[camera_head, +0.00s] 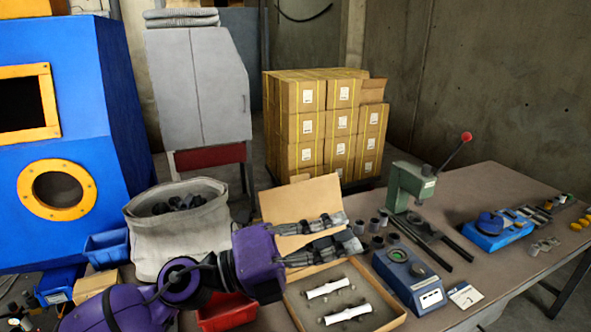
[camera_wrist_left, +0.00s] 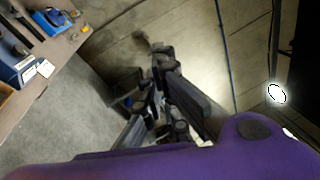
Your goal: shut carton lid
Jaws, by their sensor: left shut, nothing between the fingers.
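The open carton (camera_head: 290,309) is a shallow cardboard tray on the front of the table, with two white rod-like parts (camera_head: 331,288) and small bits inside. Its cardboard lid (camera_head: 292,197) stands raised at the back edge. My left gripper (camera_head: 352,231) reaches in from the left, over the carton's back and in front of the lid, hiding the lid's lower part. It is shut and holds nothing; whether it touches the lid I cannot tell. In the left wrist view its dark fingers (camera_wrist_left: 160,68) show against floor and wall. My right gripper is not in view.
A blue device (camera_head: 410,278) stands right of the carton, with a green lever press (camera_head: 410,187) behind it. Small grey cylinders (camera_head: 375,225) stand near my fingertips. A red bin (camera_head: 226,312) and a grey sack (camera_head: 177,245) are to the left.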

